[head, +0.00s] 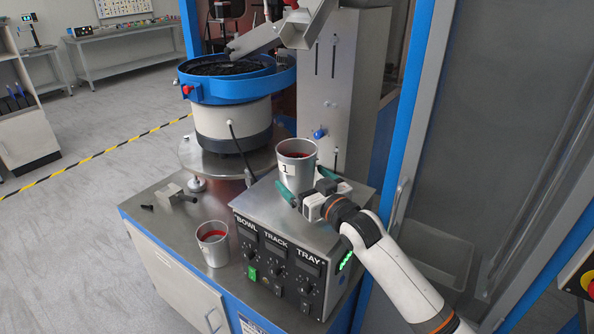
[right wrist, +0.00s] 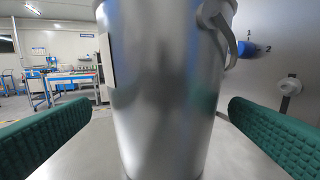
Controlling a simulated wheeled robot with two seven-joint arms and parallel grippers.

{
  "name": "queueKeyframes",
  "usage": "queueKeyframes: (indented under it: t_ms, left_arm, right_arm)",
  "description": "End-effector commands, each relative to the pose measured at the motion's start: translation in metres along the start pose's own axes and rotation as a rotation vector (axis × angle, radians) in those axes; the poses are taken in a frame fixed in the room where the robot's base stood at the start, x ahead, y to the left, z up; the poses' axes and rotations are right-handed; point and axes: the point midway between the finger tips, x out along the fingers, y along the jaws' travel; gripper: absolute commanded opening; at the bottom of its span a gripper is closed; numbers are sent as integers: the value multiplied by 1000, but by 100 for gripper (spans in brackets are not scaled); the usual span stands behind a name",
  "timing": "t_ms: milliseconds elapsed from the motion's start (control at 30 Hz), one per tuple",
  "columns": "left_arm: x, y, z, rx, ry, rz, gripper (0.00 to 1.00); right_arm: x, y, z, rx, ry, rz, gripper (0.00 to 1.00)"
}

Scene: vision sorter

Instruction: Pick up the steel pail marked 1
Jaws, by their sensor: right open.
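The steel pail marked 1 (head: 297,172) stands upright on top of the control box, with something red inside. My right gripper (head: 302,184) is open at its near side, with one finger to each side of the pail. In the right wrist view the pail (right wrist: 165,95) fills the middle between the two green finger pads, with gaps on both sides. Its handle hangs at the upper right there. A second steel pail (head: 213,245) with red contents stands on the bench to the lower left. My left gripper is not in view.
The control box (head: 290,254) has knobs and the labels BOWL, TRACK and TRAY. A blue-rimmed bowl feeder (head: 232,118) stands behind left, and a grey upright housing (head: 342,100) behind the pail. A small metal bracket (head: 176,196) lies on the bench (head: 150,213).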

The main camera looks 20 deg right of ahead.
Motion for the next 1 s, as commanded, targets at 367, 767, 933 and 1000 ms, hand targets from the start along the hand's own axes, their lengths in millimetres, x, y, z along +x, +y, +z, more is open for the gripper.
queueKeyframes:
  t_ms: [367, 767, 933, 1000]
  left_arm:
    - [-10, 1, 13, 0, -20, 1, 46]
    - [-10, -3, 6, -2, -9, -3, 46]
    - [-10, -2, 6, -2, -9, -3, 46]
    - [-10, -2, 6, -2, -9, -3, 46]
  right_arm:
    - [40, -3, 1, 0, 0, 1, 100]
    - [40, -4, 0, 0, 0, 1, 66]
    - [40, -4, 0, 0, 0, 0, 38]
    - [40, -4, 0, 0, 0, 0, 26]
